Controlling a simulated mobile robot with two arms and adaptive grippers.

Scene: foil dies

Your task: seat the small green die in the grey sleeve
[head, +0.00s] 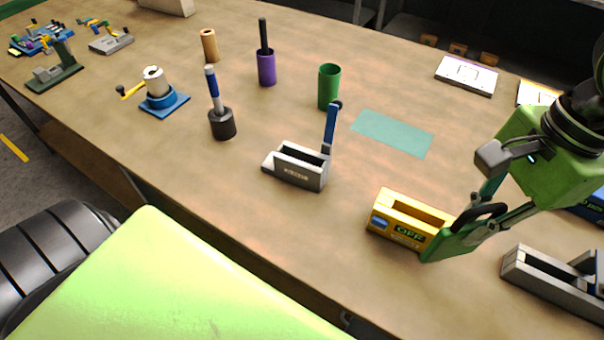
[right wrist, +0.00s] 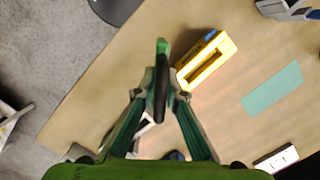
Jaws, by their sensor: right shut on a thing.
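The small green die (head: 450,243) is a flat green plate with a black loop handle. My right gripper (head: 479,213) is shut on this handle, and the die hangs at the right end of the yellow sleeve (head: 381,224), overlapping it in the head view. In the right wrist view the die (right wrist: 163,47) is seen from above, between my fingertips (right wrist: 162,93), beside the yellow sleeve (right wrist: 222,48). A grey sleeve (head: 302,176) with an open slot and a raised blue lever stands left of the yellow one, empty as far as I see. My left gripper is not in view.
Another grey slotted holder (head: 545,282) stands at the right edge. A teal mat (head: 393,133) lies flat behind the yellow sleeve. A green cup (head: 329,87), a purple holder (head: 266,69) and a dark round holder (head: 222,124) stand farther left. The table between the grey and yellow sleeves is clear.

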